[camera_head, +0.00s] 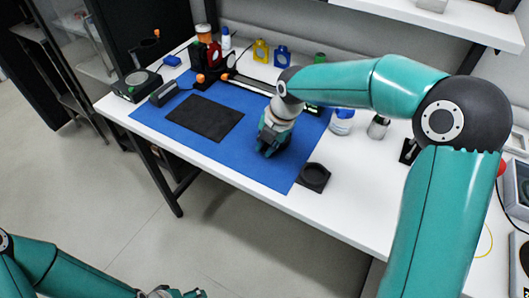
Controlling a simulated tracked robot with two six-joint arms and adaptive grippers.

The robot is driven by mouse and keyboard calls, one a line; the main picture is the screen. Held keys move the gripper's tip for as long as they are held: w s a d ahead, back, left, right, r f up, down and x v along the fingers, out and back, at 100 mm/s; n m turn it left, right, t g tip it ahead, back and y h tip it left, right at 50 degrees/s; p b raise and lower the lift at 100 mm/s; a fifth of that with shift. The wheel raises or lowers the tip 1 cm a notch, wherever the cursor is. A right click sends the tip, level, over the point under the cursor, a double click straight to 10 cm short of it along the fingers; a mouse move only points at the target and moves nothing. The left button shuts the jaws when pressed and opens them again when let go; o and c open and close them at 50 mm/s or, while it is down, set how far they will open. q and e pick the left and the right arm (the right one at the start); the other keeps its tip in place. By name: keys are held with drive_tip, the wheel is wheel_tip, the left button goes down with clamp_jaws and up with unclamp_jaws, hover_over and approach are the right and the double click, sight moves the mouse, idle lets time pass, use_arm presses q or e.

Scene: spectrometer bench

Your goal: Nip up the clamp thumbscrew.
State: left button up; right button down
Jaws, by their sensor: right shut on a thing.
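My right gripper (268,150) points down over the right part of the blue mat (262,178). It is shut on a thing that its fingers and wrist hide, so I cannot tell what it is. My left gripper (180,293) is at the bottom edge, away from the bench and partly cut off. Its jaw state is unclear.
A black pad (205,118) lies on the mat's left. A black square holder (313,177) stands at the mat's right front edge. A dark instrument with a red part (208,52) stands behind. Yellow (261,51) and blue (281,56) bottles line the back. The mat's front is clear.

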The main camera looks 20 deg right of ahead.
idle(0.4)
drive_tip(key=c, duration=1.1)
unclamp_jaws()
drive_tip(key=shift+r, duration=0.1)
drive_tip(key=v, duration=1.1)
drive_tip(key=shift+s+d+r, duration=0.25)
drive_tip(key=shift+s+d, duration=0.05)
drive_tip(key=shift+s, duration=0.05)
